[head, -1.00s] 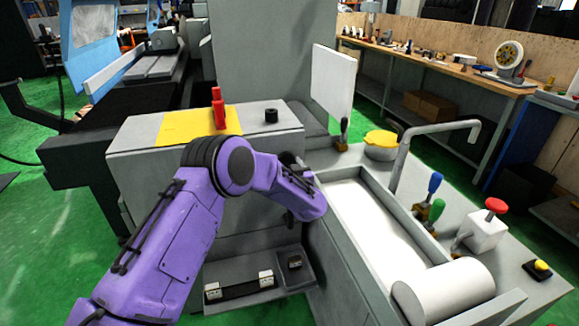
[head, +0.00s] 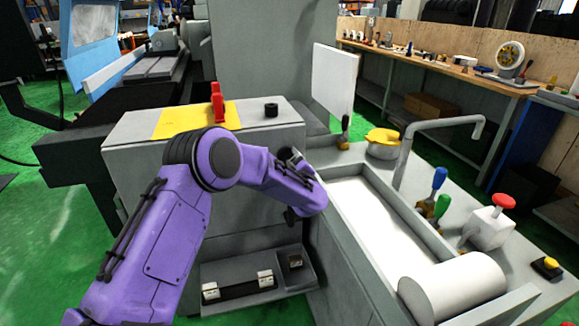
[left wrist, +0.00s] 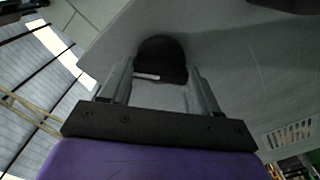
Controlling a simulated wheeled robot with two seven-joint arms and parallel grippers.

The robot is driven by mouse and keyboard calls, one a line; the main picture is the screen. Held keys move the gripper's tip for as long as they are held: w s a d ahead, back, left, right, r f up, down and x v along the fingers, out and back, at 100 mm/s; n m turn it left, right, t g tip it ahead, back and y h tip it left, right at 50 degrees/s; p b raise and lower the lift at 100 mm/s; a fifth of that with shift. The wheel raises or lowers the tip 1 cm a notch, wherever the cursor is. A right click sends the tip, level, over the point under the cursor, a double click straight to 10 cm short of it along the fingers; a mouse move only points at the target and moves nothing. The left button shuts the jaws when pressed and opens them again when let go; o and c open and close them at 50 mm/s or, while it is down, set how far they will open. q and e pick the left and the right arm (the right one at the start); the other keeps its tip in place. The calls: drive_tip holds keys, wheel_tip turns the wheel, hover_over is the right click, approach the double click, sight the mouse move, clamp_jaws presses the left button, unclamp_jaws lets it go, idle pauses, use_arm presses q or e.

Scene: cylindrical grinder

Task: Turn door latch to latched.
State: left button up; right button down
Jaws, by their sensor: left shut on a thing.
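My left arm reaches in from the left in the head view, its wrist in front of the grey machine housing (head: 150,165). Its fingertips are hidden there behind my own wrist. In the left wrist view, my left gripper (left wrist: 162,76) is shut on a dark, rounded piece, which I take to be the door latch (left wrist: 160,48). The latch stands out from a grey panel (left wrist: 235,65). Whether it is latched cannot be told from these views. My right gripper is not in view.
A red lever (head: 217,102) and a black knob (head: 271,110) stand on the housing top. To the right are a trough (head: 352,205), a bent pipe (head: 405,150), blue (head: 438,178) and green (head: 441,206) handles and a red button (head: 503,201).

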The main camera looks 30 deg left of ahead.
use_arm(q)
drive_tip(key=shift+a+f+n+b, duration=0.1)
drive_tip(key=shift+n+b, duration=1.75)
drive_tip(key=shift+n, duration=0.6)
drive_tip(key=shift+a+f+n+b, duration=0.1)
drive_tip(key=shift+n+b, duration=1.7)
drive_tip(key=shift+n, duration=0.65)
drive_tip(key=shift+r, duration=0.1)
drive_tip(key=o, duration=1.1)
drive_tip(key=shift+s, duration=0.1)
drive_tip(key=shift+c, duration=0.2)
drive_tip(key=shift+d, duration=0.1)
drive_tip(key=v, duration=1)
drive_tip(key=shift+d+b, duration=0.15)
drive_tip(key=shift+b, duration=0.25)
